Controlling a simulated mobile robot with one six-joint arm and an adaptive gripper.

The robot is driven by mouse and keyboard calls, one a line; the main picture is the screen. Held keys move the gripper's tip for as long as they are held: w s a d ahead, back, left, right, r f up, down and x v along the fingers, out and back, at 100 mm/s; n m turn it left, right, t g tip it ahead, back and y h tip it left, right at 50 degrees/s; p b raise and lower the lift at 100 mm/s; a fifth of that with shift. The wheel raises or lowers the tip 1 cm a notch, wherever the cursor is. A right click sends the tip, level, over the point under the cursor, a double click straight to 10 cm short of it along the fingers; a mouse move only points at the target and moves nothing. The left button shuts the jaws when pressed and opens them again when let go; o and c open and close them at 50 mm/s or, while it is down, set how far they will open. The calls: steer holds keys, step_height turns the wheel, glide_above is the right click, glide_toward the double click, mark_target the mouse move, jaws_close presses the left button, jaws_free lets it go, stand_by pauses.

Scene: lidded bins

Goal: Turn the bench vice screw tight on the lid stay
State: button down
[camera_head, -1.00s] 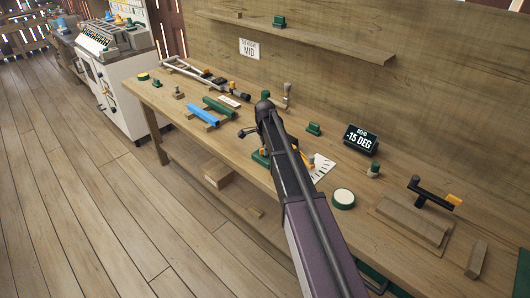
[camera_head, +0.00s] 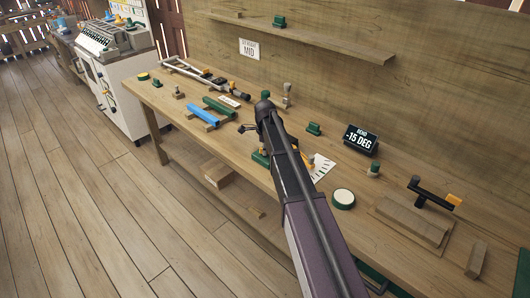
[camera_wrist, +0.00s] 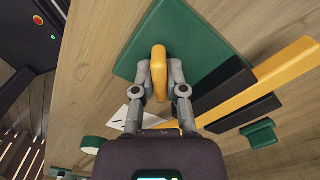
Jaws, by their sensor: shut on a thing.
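In the wrist view, my gripper (camera_wrist: 159,78) is shut on a yellow-orange handle (camera_wrist: 158,60), which appears to be the vice screw's handle. The handle stands over the green vice base (camera_wrist: 135,60). To the right, a long yellow bar (camera_wrist: 270,80), apparently the lid stay, lies between two black jaw pieces (camera_wrist: 222,91). I cannot tell how tightly they press on it. In the head view, my arm hides most of the vice; a bit of its green body (camera_head: 260,158) shows.
A white marked sheet (camera_head: 321,168), a round green-rimmed disc (camera_head: 343,199) and a display reading "BEND -15 DEG" (camera_head: 361,140) are on the bench (camera_head: 290,205) near my arm. Blue (camera_head: 203,114) and green (camera_head: 220,106) tubes lie further left. A wooden jig (camera_head: 412,219) lies at right.

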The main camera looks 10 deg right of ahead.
steer(key=shift+m, duration=2)
steer(key=c, duration=0.8)
jaws_free()
steer(key=shift+o, duration=0.2)
steer(key=shift+r+p, duration=2.55)
